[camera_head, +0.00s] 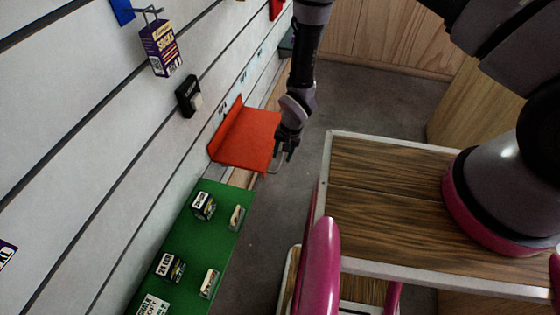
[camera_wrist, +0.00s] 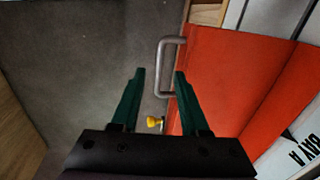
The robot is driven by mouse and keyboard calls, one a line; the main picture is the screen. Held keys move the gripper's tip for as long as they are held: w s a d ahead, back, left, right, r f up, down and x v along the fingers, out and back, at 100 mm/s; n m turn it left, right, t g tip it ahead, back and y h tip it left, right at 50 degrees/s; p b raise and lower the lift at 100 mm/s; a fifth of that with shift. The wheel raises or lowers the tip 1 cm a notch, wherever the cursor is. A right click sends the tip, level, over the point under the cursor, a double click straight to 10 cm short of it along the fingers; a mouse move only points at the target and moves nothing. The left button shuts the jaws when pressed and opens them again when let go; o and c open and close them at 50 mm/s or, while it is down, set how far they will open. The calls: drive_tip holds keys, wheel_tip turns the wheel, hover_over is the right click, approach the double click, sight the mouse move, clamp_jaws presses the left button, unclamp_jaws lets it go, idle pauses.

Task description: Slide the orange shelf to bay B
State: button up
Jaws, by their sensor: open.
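The orange shelf (camera_head: 248,140) is mounted on the slatted white wall, with an empty top. A grey U-shaped handle (camera_head: 279,162) sticks out from its front edge. In the wrist view the orange shelf (camera_wrist: 235,75) fills the right side, and a "BAY A" label (camera_wrist: 302,148) shows beside it. My gripper (camera_head: 286,150) is at the shelf's front edge, by the handle. In the wrist view my open gripper (camera_wrist: 158,78) has its green fingers either side of the handle's outer bar (camera_wrist: 161,65). I cannot tell whether they touch it.
A green shelf (camera_head: 185,226) with several small boxes stands on the near side of the orange one. Small labels (camera_head: 243,76) run along the wall beyond it. A purple socks box (camera_head: 160,47) hangs on a hook. A wood-topped surface (camera_head: 395,165) lies to the right.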

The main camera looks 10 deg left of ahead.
sight(279, 164)
drive_tip(key=shift+a+f, duration=0.2)
drive_tip(key=shift+f, duration=0.9)
drive_tip(key=shift+a+f, duration=0.2)
drive_tip(key=shift+f, duration=0.85)
clamp_jaws()
